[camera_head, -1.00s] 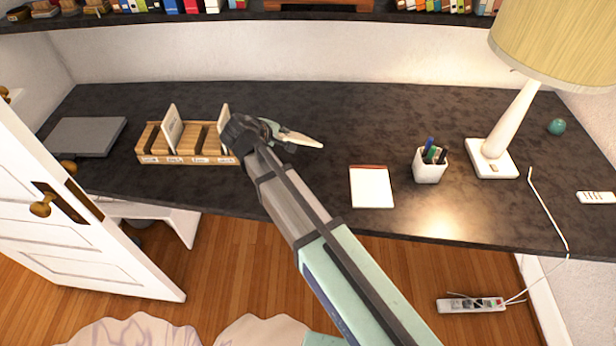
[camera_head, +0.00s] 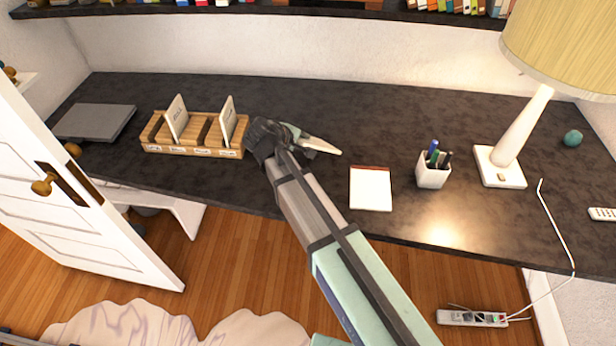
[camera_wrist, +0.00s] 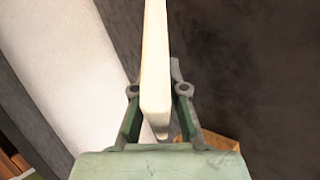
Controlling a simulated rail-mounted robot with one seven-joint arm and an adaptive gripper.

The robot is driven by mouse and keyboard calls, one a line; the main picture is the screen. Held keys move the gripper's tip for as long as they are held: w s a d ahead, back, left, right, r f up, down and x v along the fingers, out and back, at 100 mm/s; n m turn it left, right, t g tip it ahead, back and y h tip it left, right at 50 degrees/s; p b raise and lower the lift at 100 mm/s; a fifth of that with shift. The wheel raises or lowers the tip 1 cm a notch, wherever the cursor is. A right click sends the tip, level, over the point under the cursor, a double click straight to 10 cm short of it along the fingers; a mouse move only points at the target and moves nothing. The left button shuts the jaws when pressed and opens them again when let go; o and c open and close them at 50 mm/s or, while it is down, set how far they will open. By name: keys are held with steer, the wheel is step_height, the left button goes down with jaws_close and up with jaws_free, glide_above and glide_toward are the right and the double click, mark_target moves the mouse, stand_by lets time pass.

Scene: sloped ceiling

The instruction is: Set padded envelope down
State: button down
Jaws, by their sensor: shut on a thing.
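My gripper (camera_head: 290,136) is above the dark desk, just right of the wooden sorter. It is shut on the padded envelope (camera_head: 319,145), a thin cream piece that sticks out to the right in the head view. In the wrist view the envelope (camera_wrist: 155,45) stands edge-on between the two fingers of my gripper (camera_wrist: 156,92), and its far end runs out of the picture. The wooden sorter (camera_head: 193,152) has labelled slots. Two pale flat pieces stand in it, one near the left (camera_head: 177,117) and one near the right (camera_head: 228,121).
A notepad (camera_head: 370,189) lies right of my gripper, with a pen cup (camera_head: 433,172) and a lamp (camera_head: 500,167) farther right. A grey laptop-like slab (camera_head: 95,121) lies at the left. The desk (camera_head: 340,97) behind my gripper is clear. A shelf overhangs the back.

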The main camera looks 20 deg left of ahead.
steer(key=shift+f+b, duration=1.55)
steer(key=shift+f, duration=1.65)
steer(key=c, duration=1.4)
jaws_free()
steer(key=shift+p+v, duration=1.2)
steer(key=shift+v, duration=2.8)
